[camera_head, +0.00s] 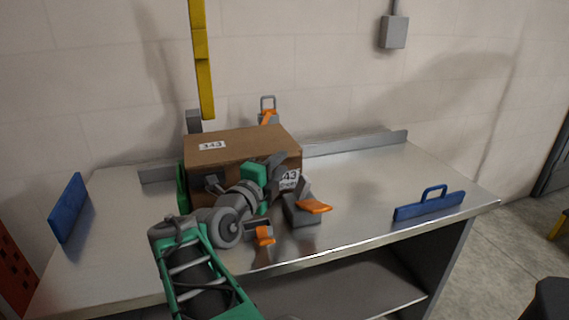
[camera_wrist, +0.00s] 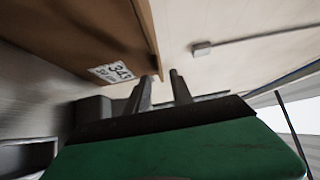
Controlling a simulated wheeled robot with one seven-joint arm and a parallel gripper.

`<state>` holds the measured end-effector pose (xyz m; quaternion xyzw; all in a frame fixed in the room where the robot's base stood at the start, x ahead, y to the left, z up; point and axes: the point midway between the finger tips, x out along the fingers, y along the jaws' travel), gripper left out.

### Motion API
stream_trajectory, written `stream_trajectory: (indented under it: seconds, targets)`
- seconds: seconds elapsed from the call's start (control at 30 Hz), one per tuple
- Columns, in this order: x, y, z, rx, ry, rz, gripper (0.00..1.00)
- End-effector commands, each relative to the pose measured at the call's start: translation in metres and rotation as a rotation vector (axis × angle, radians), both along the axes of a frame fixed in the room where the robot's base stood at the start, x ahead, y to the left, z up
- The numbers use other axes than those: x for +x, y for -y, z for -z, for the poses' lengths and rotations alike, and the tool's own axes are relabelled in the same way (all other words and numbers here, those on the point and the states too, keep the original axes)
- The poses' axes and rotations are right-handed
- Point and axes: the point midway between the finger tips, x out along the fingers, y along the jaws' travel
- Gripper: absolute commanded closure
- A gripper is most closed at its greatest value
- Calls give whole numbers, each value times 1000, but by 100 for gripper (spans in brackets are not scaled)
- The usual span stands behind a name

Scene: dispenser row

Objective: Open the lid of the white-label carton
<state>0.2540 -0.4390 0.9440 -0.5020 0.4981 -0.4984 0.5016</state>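The brown carton (camera_head: 225,142) stands on the metal table, with a white label reading 343 on its top and another on its front. Its top looks flat and closed. The carton (camera_wrist: 95,25) fills the upper left of the wrist view, its white label (camera_wrist: 111,72) visible there. My gripper (camera_head: 277,164) is at the carton's front right, near the upper edge. In the wrist view my gripper (camera_wrist: 162,80) has its two fingers apart with nothing visible between them. The left finger is close to the carton's edge; I cannot tell if it touches. My arm hides part of the carton's front.
Orange-handled clamps stand behind (camera_head: 268,113), in front (camera_head: 264,236) and to the right (camera_head: 308,207) of the carton. Blue panels stand at the table's left (camera_head: 68,208) and right (camera_head: 430,206). A yellow post (camera_head: 202,70) hangs above the carton. The table's right half is mostly clear.

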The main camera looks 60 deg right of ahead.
Motion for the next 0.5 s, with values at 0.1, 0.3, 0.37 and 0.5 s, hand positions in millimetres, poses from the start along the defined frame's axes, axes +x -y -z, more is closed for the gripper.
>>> stream_trajectory:
  seconds: [0.1,0.3,0.37,0.5]
  targets:
    - [-1,21,0,1,-1,4,73]
    - [0,32,0,0,0,0,73]
    - [0,32,0,0,0,-1,73]
    - [0,31,0,0,0,-1,76]
